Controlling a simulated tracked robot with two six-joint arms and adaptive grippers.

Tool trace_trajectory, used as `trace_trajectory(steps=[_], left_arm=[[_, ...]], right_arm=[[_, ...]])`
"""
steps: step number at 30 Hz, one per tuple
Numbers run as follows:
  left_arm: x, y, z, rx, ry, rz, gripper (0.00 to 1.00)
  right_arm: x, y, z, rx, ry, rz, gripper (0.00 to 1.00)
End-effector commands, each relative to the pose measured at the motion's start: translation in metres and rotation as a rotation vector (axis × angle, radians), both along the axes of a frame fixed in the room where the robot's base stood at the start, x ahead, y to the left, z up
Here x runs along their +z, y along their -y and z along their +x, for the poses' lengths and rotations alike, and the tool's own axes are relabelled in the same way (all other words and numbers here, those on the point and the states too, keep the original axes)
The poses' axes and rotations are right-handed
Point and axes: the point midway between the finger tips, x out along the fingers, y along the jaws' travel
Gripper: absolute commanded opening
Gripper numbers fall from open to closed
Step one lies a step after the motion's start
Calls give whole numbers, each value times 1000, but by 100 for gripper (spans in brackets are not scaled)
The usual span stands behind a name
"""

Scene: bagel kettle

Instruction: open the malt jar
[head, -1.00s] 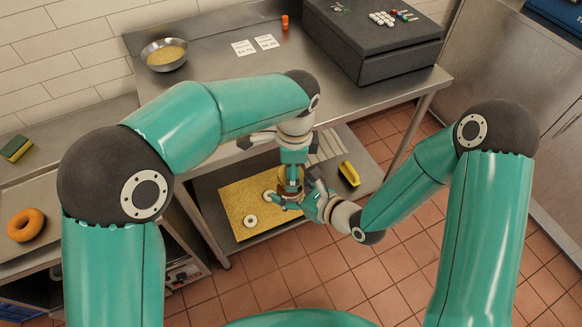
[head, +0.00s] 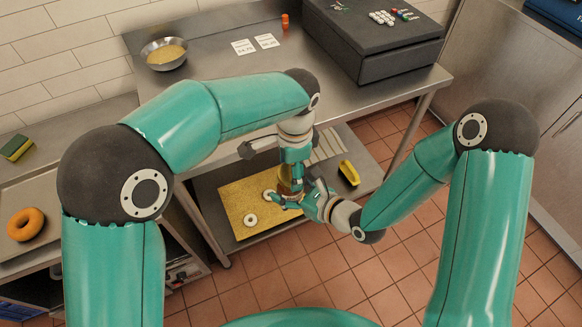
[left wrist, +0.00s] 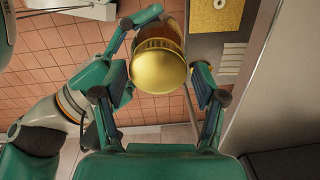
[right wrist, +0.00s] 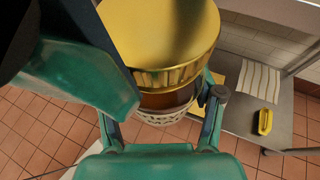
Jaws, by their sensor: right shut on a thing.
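The malt jar (right wrist: 166,98) has an amber body and a wide gold lid (right wrist: 165,35), which sits on top of it in the right wrist view. My right gripper (right wrist: 160,115) is shut on the jar's body and holds it upright or nearly so. The lid also shows in the left wrist view (left wrist: 160,65), between the spread fingers of my left gripper (left wrist: 160,82), with gaps at both sides. In the head view my left gripper (head: 293,168) is above the jar and my right gripper (head: 298,203) is beside it; they hide most of the jar.
Below the jar is a lower shelf with a yellow board (head: 235,205) and a white ring (head: 251,220). A yellow holder (head: 348,173) lies to the right. The steel table (head: 225,85) above bears a bowl (head: 164,54) and a dark box (head: 375,45).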

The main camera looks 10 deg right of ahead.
Motion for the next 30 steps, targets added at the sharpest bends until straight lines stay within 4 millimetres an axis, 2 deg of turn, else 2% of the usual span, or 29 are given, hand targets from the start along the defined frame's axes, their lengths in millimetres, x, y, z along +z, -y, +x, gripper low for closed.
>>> trace_trajectory(steps=[11,23,25,30], left_arm=[[2,0,-1,-1,-1,0,83],[43,2,-2,-1,-1,0,83],[46,2,-2,-5,-1,0,79],[60,3,-2,-108,-3,3,79]], right_arm=[[1,0,1,-2,3,1,0],[1,0,1,-3,3,1,0],[1,0,1,-3,3,1,0],[1,0,1,-3,3,1,0]])
